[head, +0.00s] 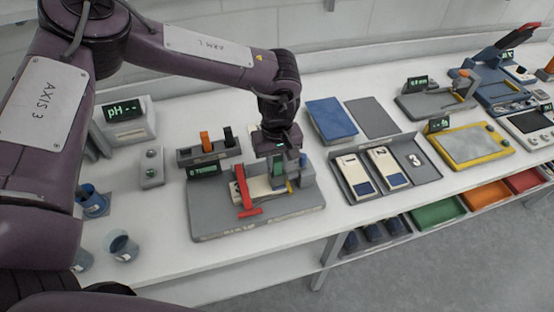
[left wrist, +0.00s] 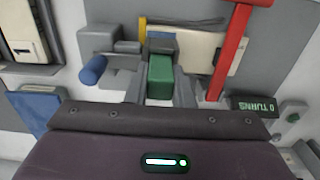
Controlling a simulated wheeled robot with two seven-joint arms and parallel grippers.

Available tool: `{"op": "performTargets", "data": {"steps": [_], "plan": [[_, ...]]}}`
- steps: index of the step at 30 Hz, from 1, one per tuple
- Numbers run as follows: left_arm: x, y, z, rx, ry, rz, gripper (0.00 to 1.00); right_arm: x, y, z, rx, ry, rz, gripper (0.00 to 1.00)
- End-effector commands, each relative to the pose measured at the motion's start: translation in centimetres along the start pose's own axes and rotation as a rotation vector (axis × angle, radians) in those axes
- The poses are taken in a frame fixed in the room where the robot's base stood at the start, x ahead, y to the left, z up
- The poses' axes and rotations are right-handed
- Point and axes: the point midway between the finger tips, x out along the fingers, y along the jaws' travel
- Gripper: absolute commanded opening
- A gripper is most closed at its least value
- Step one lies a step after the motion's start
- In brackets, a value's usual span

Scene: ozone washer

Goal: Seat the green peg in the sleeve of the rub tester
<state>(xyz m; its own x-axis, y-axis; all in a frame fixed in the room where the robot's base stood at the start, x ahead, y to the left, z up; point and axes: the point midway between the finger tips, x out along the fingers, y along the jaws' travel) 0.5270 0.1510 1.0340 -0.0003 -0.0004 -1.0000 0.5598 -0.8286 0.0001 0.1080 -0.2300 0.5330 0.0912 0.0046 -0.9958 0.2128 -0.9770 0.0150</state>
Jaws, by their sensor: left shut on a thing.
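The rub tester (head: 212,222) is a grey plate on the bench with a red arm (head: 241,187), a pale strip and a "0 TURNS" display. My left gripper (head: 279,168) is over its right-hand part, shut on the green peg (head: 277,170). In the left wrist view the green peg (left wrist: 160,76) sits between the two grey fingers (left wrist: 160,90). A small grey block (left wrist: 160,45) of the tester is right beyond the peg. I cannot tell whether the peg is inside the sleeve or just above it. My right gripper is not in view.
A grey rack (head: 190,157) with an orange peg (head: 205,141) and a black peg (head: 228,137) stands behind the tester. A blue knob (left wrist: 93,70) is beside the gripper. A numbered tray (head: 430,171) is to the right. Cups (head: 122,246) stand at front left.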

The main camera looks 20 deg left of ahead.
Motion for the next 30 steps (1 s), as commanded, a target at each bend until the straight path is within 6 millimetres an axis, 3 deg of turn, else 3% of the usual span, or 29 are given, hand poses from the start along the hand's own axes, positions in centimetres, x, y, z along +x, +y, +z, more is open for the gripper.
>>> {"op": "performTargets", "data": {"steps": [9,10,16,25,30], "plan": [[0.9,0.0,0.0,0.000,0.001,0.000,0.00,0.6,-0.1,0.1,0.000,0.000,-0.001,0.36],[0.8,0.0,0.0,0.000,0.001,0.000,0.23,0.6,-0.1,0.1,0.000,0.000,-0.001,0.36],[0.8,0.0,0.0,0.000,0.001,0.000,0.47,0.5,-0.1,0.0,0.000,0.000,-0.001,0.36],[0.6,0.0,0.0,0.000,0.001,0.001,0.47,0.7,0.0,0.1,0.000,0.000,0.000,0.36],[-1.5,0.1,-0.1,0.000,0.004,0.004,0.47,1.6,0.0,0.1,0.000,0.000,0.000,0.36]]}}
